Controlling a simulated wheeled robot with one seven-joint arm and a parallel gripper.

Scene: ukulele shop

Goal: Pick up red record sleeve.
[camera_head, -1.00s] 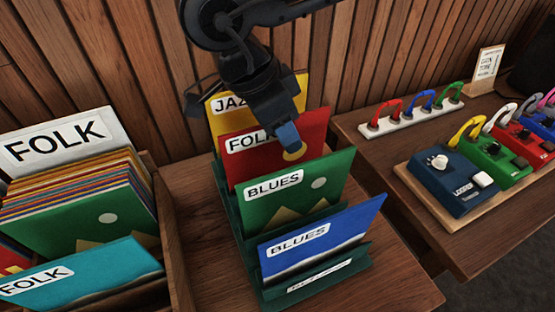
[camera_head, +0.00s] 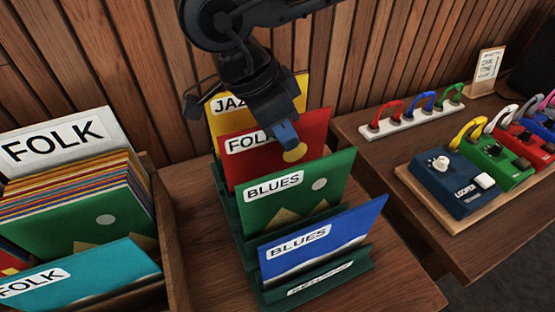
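The red record sleeve (camera_head: 314,130), labelled with a partly covered word starting "FOL", stands in the green rack (camera_head: 318,286) between the yellow sleeve behind it and the green one in front. A yellow disc shows on its face. My gripper (camera_head: 287,137) hangs over the upper middle of the red sleeve, with its blue-grey tip in front of the sleeve's face and hiding part of it. I cannot tell whether the fingers touch or grip the sleeve.
The yellow "JAZ" sleeve (camera_head: 220,122), green "BLUES" sleeve (camera_head: 285,197) and blue "BLUES" sleeve (camera_head: 335,232) share the rack. A crate of records (camera_head: 170,240) stands left. Pedals (camera_head: 450,186) and a cable strip (camera_head: 412,120) sit right. A wooden wall is close behind.

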